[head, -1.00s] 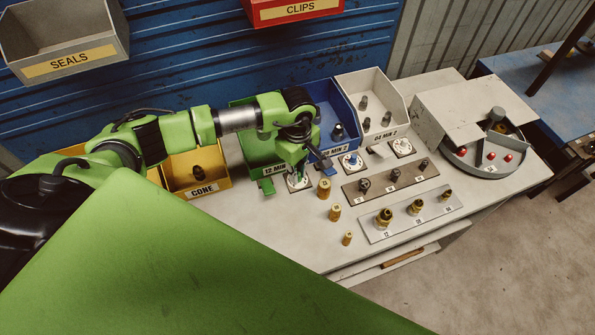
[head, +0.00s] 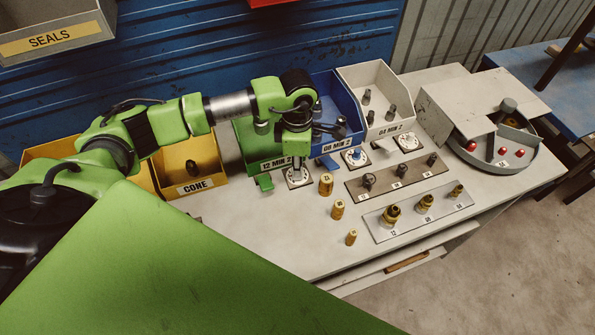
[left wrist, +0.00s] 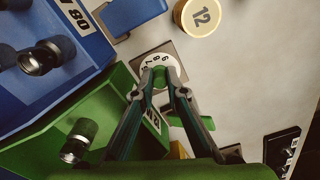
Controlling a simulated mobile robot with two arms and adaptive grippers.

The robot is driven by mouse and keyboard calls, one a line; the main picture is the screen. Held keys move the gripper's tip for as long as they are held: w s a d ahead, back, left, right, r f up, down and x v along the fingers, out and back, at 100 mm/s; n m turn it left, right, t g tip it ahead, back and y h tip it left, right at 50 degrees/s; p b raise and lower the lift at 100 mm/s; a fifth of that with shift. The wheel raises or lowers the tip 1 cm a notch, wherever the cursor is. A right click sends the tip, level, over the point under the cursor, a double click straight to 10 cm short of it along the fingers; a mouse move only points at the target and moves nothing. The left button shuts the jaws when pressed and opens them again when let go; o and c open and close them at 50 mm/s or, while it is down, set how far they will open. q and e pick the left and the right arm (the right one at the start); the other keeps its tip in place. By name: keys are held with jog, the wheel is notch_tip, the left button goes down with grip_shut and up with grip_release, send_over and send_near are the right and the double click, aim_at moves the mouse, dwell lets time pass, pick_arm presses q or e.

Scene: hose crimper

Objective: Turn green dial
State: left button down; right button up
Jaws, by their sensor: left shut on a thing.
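The green dial is a round white numbered dial on a square plate (head: 299,179) in front of the green bin (head: 250,140). In the left wrist view, the white dial face (left wrist: 160,62) shows a few digits between and beyond my fingertips. My left gripper (head: 297,163) points down at this dial from above. In the left wrist view, its fingers (left wrist: 164,78) converge at the dial's centre, shut on its knob, which they mostly hide. A green lever (head: 264,182) sticks out beside the dial. My right gripper is not in view.
A blue-knobbed dial (head: 355,158) and another dial (head: 408,142) stand to the right. Blue (head: 343,105) and white (head: 380,75) bins and a yellow CONE bin (head: 192,165) stand near.

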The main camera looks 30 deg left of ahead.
pick_arm(q)
jog(key=shift+n+b, duration=1.05)
jog(key=shift+n, duration=0.75)
jog(key=c, duration=2)
grip_release()
jog(key=shift+r, duration=0.15)
notch_tip(320, 180, up, 12)
jog(key=shift+f, duration=0.1)
jog(key=shift+f, duration=0.1)
